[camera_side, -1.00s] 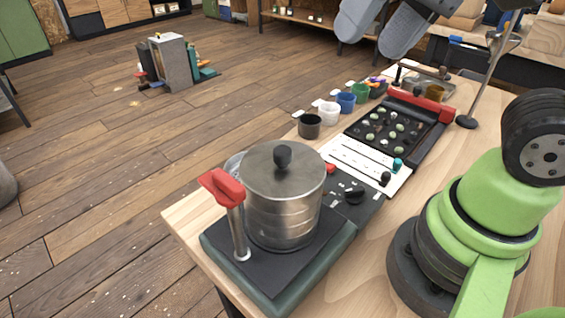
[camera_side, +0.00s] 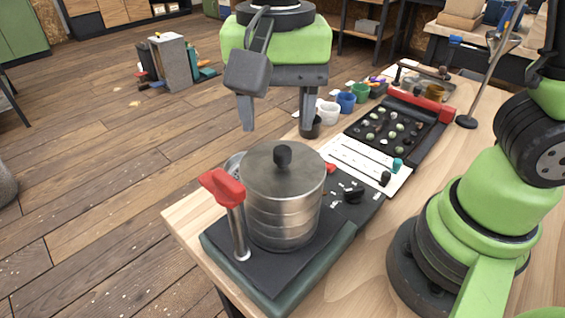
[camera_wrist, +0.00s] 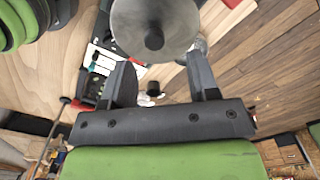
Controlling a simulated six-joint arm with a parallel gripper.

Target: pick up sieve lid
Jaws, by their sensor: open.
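The sieve lid (camera_side: 262,172) is a round, flat metal lid with a black knob (camera_side: 283,154) on top. It sits on the metal sieve pot (camera_side: 283,222) on the dark base at the table's near end. In the wrist view the lid (camera_wrist: 178,22) lies at the top of the picture with its knob (camera_wrist: 154,38) near the middle. My gripper (camera_side: 278,130) is open and empty, above and behind the lid in the side view. In the wrist view my gripper (camera_wrist: 163,68) has its fingers apart, short of the knob. Nothing touches the lid.
A red-topped metal post (camera_side: 232,215) stands beside the pot. Several small cups, including a white cup (camera_side: 328,112) and a blue cup (camera_side: 346,102), line the table's far edge. A black tray (camera_side: 400,128) of beans lies behind a white panel. Bare wood (camera_side: 400,215) lies to the right.

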